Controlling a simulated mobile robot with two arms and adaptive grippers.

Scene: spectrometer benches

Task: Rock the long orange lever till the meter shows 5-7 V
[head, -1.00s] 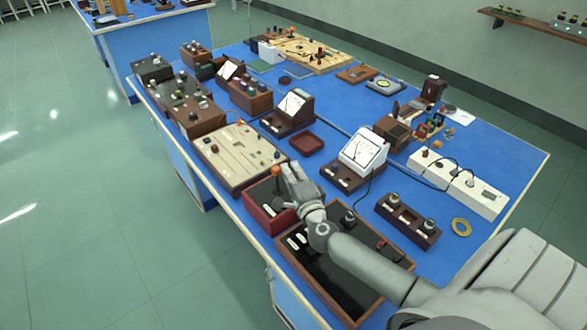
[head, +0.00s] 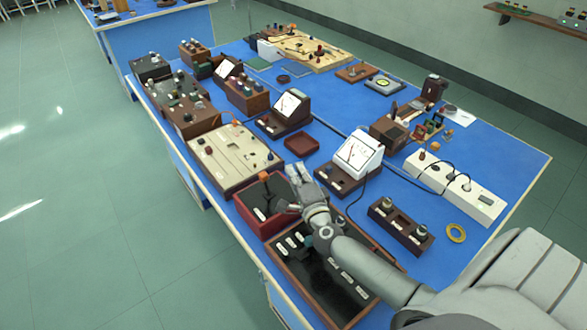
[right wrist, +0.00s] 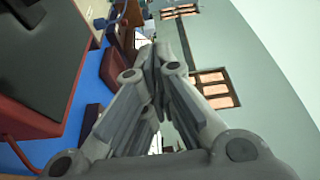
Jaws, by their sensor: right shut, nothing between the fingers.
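An orange-tipped lever (head: 263,176) stands tilted in a red box with a dark top (head: 248,218), near the table's front edge. My right gripper (head: 294,170) is shut and empty, just right of the lever tip; I cannot tell whether they touch. In the right wrist view its closed fingers (right wrist: 157,62) point away from the camera, and the red box (right wrist: 28,112) shows at the left. A white-faced meter (head: 358,153) on a brown base stands to the right; its needle shows, but the scale is too small to read. My left gripper is not in view.
A beige board (head: 229,165) with knobs lies left of the red box. A wood-framed black panel (head: 318,312) lies under my right arm. A small dark red tray (head: 302,144) lies beyond my gripper. Blue table (head: 470,140) is bare at the far right.

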